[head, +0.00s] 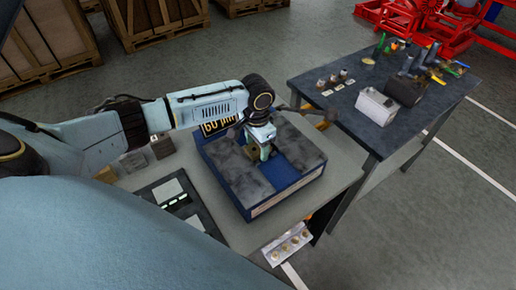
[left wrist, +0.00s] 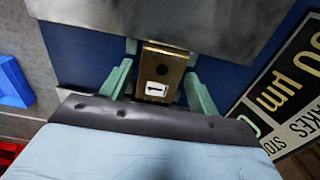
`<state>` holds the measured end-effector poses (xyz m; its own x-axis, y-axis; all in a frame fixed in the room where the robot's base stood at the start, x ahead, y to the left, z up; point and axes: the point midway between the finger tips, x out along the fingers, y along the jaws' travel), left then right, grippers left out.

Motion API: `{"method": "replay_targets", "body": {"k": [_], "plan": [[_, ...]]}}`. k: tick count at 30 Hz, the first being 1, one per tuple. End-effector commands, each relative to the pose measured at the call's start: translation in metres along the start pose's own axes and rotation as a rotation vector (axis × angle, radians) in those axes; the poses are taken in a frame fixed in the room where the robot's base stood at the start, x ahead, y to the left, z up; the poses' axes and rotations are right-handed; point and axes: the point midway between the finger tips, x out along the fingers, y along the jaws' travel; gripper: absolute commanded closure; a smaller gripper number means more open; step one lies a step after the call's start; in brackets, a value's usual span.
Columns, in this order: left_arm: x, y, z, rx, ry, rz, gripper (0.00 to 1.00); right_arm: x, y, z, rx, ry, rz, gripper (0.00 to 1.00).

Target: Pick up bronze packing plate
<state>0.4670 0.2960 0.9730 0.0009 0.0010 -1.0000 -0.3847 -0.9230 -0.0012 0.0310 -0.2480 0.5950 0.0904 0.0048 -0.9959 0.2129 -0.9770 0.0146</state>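The bronze packing plate (left wrist: 160,70), a small brass-coloured block with a white label reading "1", sits in the blue middle strip of a tray. In the head view this is the blue tray (head: 247,208) with grey slabs on both sides. My left gripper (head: 262,152) points down over the tray's middle. In the left wrist view, the two pale green fingers of my left gripper (left wrist: 158,82) stand on either side of the plate, with a gap on the left. The gripper hides most of the plate in the head view. My right gripper is not in view.
A "60 µm" sign (head: 218,126) stands at the tray's back edge. A dark table (head: 350,125) with several tools stands right. Wooden crates (head: 45,40) stand behind.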

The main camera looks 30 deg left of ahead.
Motion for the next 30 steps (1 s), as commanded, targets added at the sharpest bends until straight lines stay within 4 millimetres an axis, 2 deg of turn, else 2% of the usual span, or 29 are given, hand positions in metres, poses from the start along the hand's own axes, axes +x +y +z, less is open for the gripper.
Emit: {"method": "replay_targets", "body": {"k": [1,12,13,19,22,30], "plan": [[0.000,0.000,0.000,0.000,0.000,0.000,0.46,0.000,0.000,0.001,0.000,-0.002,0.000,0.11],[-0.002,0.000,-0.001,-0.001,0.003,0.000,0.95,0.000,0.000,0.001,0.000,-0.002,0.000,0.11],[-0.002,0.000,-0.001,-0.001,0.003,0.000,0.96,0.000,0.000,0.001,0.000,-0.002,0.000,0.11],[-0.004,-0.001,-0.001,-0.001,0.004,0.000,0.96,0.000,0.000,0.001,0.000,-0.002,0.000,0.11],[-0.013,-0.001,-0.002,-0.001,0.005,0.000,0.96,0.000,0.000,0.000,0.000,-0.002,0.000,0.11],[-0.064,-0.001,-0.002,0.000,0.007,0.000,0.97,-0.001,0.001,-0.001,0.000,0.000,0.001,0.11]]}}
